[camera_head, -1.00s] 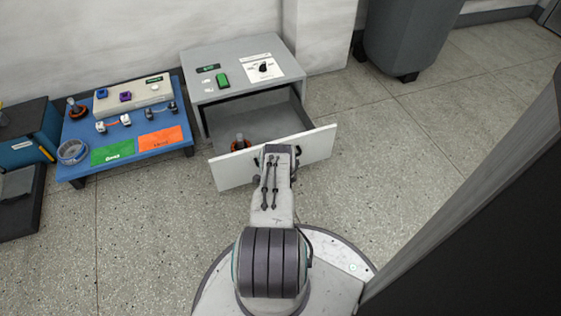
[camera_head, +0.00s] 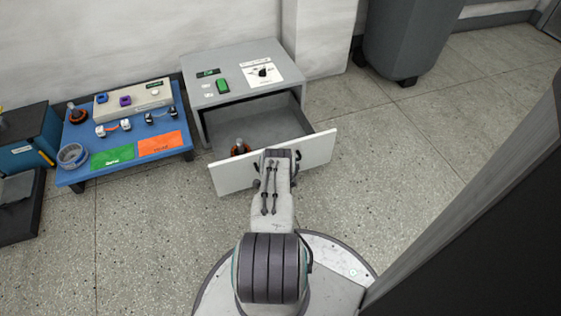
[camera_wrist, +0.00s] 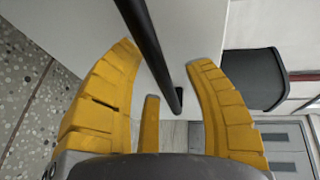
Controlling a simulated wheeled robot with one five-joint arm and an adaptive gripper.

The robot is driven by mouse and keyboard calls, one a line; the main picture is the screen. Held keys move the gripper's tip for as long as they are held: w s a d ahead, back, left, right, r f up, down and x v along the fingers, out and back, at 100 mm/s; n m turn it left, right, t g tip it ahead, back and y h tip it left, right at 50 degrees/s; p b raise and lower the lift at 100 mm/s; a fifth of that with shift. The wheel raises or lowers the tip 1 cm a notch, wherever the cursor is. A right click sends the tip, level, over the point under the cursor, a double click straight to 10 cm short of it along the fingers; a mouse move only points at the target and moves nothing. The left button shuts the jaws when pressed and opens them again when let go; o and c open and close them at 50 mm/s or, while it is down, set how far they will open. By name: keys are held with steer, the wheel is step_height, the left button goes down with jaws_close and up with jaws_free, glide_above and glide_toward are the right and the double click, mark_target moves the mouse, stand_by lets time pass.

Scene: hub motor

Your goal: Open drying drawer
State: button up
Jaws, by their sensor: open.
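The drying drawer (camera_head: 229,177) has a white front and is pulled out of the grey cabinet (camera_head: 205,94). Its grey inside shows, with an orange and dark part (camera_head: 239,147) standing at its left. In the wrist view, my gripper (camera_wrist: 165,75) has yellow fingers spread apart on either side of the black bar handle (camera_wrist: 150,50), in front of the white drawer front (camera_wrist: 195,35). Whether a finger touches the handle I cannot tell. In the head view my arm hides the fingertips and most of the handle.
A blue table (camera_head: 75,176) on the left holds a green card (camera_head: 112,156), an orange card (camera_head: 160,143), a ring and small parts. A dark grey bin (camera_head: 405,35) stands at the back right. A dark panel (camera_head: 480,230) fills the right side. Floor right of the drawer is clear.

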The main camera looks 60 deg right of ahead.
steer(key=r, duration=0.9)
steer(key=shift+w+d+r, duration=0.15)
steer(key=shift+w+r, duration=0.15)
steer(key=shift+r, duration=0.1)
steer(key=shift+s+r, duration=0.15)
steer(key=shift+r, duration=0.05)
steer(key=shift+s+f, duration=0.1)
steer(key=shift+s, duration=0.05)
